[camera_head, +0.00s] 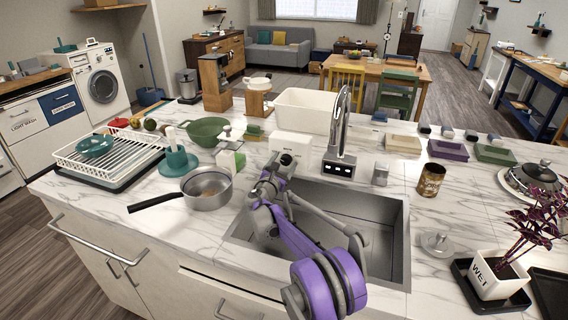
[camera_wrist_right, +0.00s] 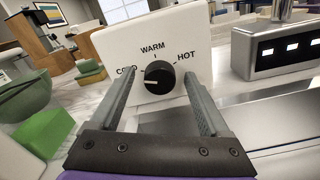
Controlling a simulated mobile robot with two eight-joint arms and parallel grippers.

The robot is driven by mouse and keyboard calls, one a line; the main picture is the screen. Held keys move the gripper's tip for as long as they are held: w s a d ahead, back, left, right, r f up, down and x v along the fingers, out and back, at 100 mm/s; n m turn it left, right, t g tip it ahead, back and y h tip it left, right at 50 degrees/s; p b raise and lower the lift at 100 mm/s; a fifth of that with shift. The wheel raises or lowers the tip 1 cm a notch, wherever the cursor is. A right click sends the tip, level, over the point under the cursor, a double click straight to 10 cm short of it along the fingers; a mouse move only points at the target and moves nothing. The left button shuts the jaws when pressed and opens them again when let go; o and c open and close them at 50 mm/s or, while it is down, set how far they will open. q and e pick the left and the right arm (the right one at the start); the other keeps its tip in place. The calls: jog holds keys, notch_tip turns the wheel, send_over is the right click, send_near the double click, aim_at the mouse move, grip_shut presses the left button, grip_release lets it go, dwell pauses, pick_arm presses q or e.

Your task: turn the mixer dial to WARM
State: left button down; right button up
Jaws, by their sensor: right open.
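The mixer is a white box (camera_head: 290,143) behind the sink, near the base of the faucet. In the right wrist view its face (camera_wrist_right: 110,42) reads COLD, WARM and HOT around a black round dial (camera_wrist_right: 158,77). The dial's white mark lies on its left side, toward COLD; WARM is at the top. My right gripper (camera_head: 284,161) reaches over the sink to the box. In the wrist view its two fingers (camera_wrist_right: 158,84) are open, one on each side of the dial; I cannot tell whether they touch it. My left gripper is not in view.
A chrome faucet (camera_head: 341,130) with a lit base stands just right of the box. The sink (camera_head: 378,215) lies below my arm. A saucepan (camera_head: 207,188), green pan (camera_head: 206,130) and dish rack (camera_head: 108,158) are left; a rusty can (camera_head: 431,180) is right.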

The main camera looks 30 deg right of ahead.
grip_shut()
dwell(0.4)
jog(key=shift+m, duration=0.3)
jog(key=m+p, duration=0.1)
jog(key=m, duration=0.5)
jog(key=m+p, duration=0.1)
jog(key=m, duration=0.2)
jog(key=shift+s+f+m, duration=0.1)
jog(key=shift+m, duration=0.3)
jog(key=shift+f+m+p, duration=0.1)
jog(key=shift+m+p, duration=0.4)
jog(key=shift+m, duration=1.1)
